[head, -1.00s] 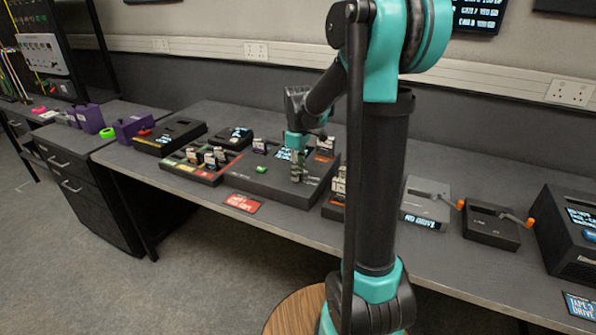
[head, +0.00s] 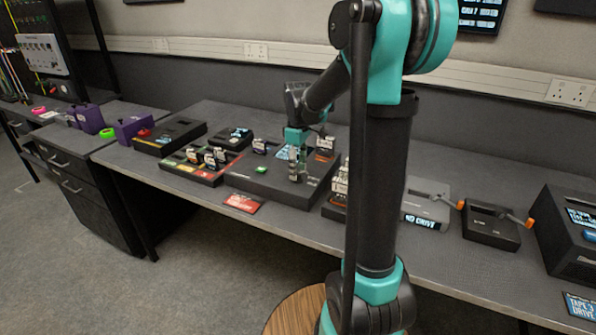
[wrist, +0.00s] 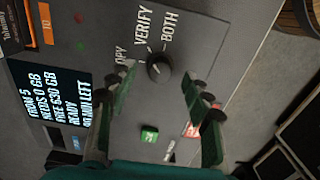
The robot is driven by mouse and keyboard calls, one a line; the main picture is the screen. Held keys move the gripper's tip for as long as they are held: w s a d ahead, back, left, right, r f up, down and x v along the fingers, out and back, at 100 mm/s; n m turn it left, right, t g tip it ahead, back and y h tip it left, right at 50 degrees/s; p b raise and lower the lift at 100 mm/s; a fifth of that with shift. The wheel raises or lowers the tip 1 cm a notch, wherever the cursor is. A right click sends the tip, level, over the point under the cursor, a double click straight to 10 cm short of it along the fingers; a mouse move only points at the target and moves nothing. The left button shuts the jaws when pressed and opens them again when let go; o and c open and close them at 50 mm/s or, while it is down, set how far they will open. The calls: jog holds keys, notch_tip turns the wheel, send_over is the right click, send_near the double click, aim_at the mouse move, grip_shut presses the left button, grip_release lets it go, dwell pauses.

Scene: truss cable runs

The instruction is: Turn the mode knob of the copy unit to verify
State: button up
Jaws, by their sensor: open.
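The copy unit (head: 250,182) is a dark grey box on the bench, under my gripper. Its mode knob (wrist: 159,67) is a round black knob on the top face, seen in the wrist view with the labels COPY, VERIFY and BOTH around it. I cannot tell surely which label its mark points at. My gripper (wrist: 163,88) is open, with a finger on each side of the picture below the knob; nothing is between the fingertips. In the head view my gripper (head: 297,165) hangs over the right part of the unit and hides the knob.
A green button (wrist: 149,133) is on the unit, and its lit screen (wrist: 57,105) is at the left. A tray of cartridges (head: 197,165) stands left of the unit. A red label (head: 243,203) lies at the bench's front edge.

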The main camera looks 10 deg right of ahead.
aim_at(298, 173)
notch_tip(298, 173, up, 11)
jog(key=shift+f, duration=0.15)
dwell(0.4)
